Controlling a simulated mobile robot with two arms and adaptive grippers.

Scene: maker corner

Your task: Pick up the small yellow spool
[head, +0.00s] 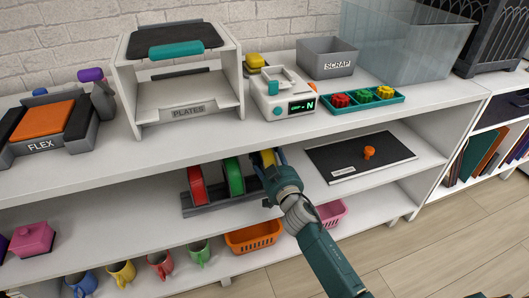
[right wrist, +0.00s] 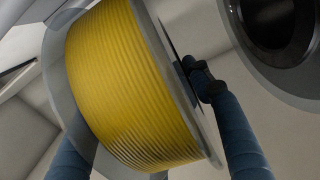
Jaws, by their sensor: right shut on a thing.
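The small yellow spool (head: 268,157) is at the right end of the row of spools on the middle shelf, mostly hidden behind my right gripper. In the right wrist view the yellow spool (right wrist: 130,85) fills the middle, with pale grey flanges at its sides. My right gripper (head: 264,166) is shut on it, and its blue fingers show on either side in the wrist view. I cannot tell whether the spool touches the rack. My left gripper is not in view.
A red spool (head: 196,186) and a green spool (head: 233,177) stand in the dark rack (head: 207,209) close to the left. A dark mat (head: 335,162) with an orange knob lies to the right. The upper shelf with a white device (head: 272,88) overhangs closely.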

